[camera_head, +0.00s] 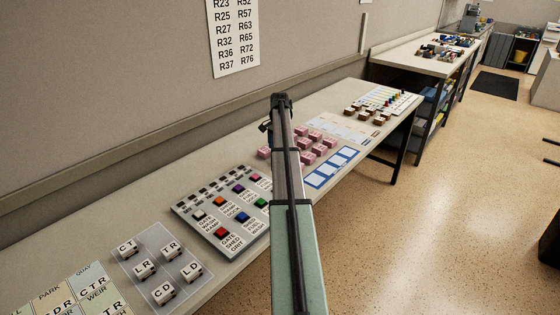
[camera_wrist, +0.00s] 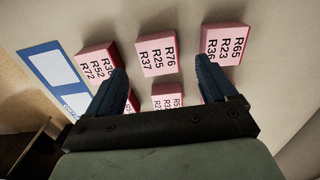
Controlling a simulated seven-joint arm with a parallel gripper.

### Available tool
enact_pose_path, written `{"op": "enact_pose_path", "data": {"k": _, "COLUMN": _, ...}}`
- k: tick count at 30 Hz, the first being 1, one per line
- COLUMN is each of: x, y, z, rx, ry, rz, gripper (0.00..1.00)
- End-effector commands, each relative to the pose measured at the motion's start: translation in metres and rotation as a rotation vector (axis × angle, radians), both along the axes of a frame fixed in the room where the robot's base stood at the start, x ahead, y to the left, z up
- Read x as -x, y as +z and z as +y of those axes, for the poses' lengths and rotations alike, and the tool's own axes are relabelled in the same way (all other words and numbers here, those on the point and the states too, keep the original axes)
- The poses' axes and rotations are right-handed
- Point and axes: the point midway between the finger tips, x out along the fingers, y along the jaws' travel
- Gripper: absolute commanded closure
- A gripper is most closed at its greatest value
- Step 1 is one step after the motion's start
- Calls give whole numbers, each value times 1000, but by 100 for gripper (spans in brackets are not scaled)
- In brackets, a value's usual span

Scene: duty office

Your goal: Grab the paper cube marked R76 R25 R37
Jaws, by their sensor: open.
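The pink paper cube marked R76 R25 R37 (camera_wrist: 157,54) sits on the table in the upper middle of the wrist view. My gripper (camera_wrist: 162,75) is open, with its two dark fingers pointing toward that cube, one to each side and nearer the camera. Nothing is between the fingers that I can see them touch. In the head view my gripper (camera_head: 281,98) is over the table by the group of pink cubes (camera_head: 308,150); my arm hides part of the group, and the labels are too small to read there.
In the wrist view a cube marked R72 R52 (camera_wrist: 97,62) is at left and one marked R65 R23 R36 (camera_wrist: 225,42) at right. Another pink cube (camera_wrist: 167,97) lies between the fingers' bases. A blue-framed card (camera_wrist: 52,68) is at left. A button panel (camera_head: 225,212) stands nearer.

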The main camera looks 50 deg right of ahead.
Motion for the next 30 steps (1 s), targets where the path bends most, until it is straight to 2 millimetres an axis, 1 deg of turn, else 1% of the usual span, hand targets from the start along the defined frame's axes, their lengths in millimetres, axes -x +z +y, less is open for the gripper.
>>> {"op": "enact_pose_path", "data": {"k": 6, "x": 2, "y": -30, "z": 0, "rx": -1, "ry": 0, "rz": 1, "gripper": 15}}
{"op": "enact_pose_path", "data": {"k": 9, "x": 2, "y": -40, "z": 0, "rx": -1, "ry": 0, "rz": 1, "gripper": 15}}
{"op": "enact_pose_path", "data": {"k": 12, "x": 2, "y": -43, "z": 0, "rx": 0, "ry": 0, "rz": 0, "gripper": 15}}
{"op": "enact_pose_path", "data": {"k": 17, "x": 2, "y": -43, "z": 0, "rx": 0, "ry": 0, "rz": 0, "gripper": 15}}
{"op": "enact_pose_path", "data": {"k": 30, "x": 1, "y": -42, "z": 0, "rx": 0, "ry": 0, "rz": 0, "gripper": 57}}
